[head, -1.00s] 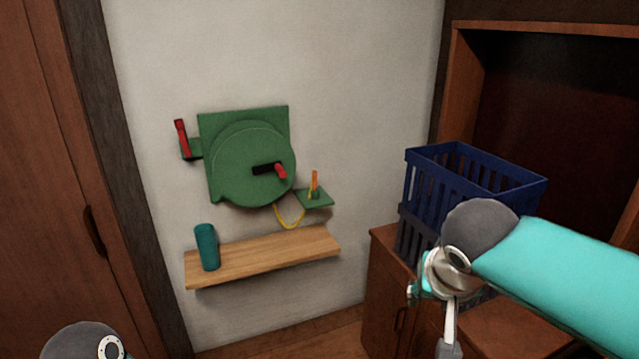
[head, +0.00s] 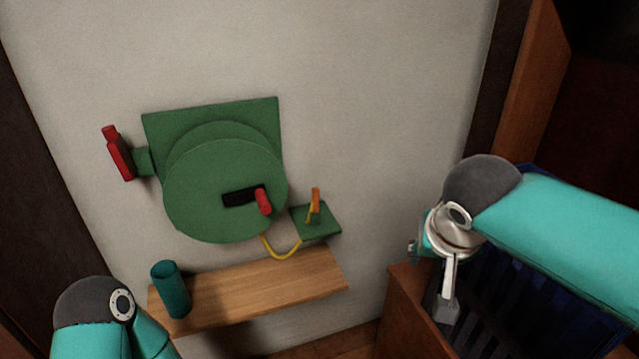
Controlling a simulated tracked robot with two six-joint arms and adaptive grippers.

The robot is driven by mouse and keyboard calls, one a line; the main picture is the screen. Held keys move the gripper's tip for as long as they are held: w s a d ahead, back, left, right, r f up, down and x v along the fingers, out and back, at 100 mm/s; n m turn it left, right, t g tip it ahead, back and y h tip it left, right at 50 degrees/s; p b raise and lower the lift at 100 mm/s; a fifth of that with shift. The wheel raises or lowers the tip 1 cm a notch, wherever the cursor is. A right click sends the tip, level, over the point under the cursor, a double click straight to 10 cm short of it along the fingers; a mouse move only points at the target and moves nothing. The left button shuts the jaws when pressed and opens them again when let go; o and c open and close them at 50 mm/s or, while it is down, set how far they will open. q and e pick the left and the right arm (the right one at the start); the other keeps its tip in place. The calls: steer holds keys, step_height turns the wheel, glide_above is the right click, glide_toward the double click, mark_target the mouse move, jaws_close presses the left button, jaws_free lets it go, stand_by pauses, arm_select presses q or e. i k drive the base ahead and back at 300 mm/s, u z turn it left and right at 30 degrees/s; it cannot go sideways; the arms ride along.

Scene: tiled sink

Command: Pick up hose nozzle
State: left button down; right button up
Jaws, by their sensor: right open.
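The hose nozzle (head: 315,203) is small and orange. It stands upright on a small green bracket (head: 328,224) on the wall, at the lower right of the green hose reel (head: 222,188). A yellow hose (head: 284,252) hangs in a loop between reel and bracket. My right gripper (head: 446,312) points down, to the right of the nozzle and lower in the picture, apart from it. It is open with nothing seen in it; its fingers show small and nearly edge-on. Of my left arm only a grey and teal joint shows at the lower left; its gripper is out of view.
A wooden shelf (head: 250,292) below the reel carries a teal cup (head: 171,290). A red lever (head: 117,153) sticks out left of the reel. A blue crate (head: 500,300) stands on a wooden cabinet (head: 412,315), partly behind my right arm. The wall right of the bracket is bare.

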mark_target(316, 193)
steer(key=z, duration=0.1)
steer(key=i, duration=0.9)
steer(key=u, duration=0.8)
